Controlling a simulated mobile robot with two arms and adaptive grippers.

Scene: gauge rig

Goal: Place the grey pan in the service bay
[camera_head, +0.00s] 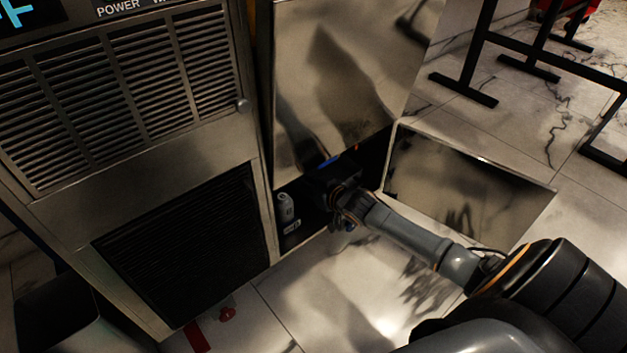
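A low dark opening (372,168), which looks like the service bay, sits at the base of a shiny metal cabinet (340,85). My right arm comes in from the lower right, and its black gripper (328,182) is at the mouth of this opening. The fingers are lost in the dark, so I cannot tell whether they are open or shut. A small blue strip (328,161) shows just above the gripper. I cannot make out a grey pan; anything at the fingertips is hidden. My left gripper is not in view.
A hinged metal door (470,185) stands open right of the opening. A small grey canister (286,210) stands at its left side. A louvred metal unit (120,90) fills the left. Red pieces (227,313) lie on the floor. Black table legs (475,60) stand at the upper right.

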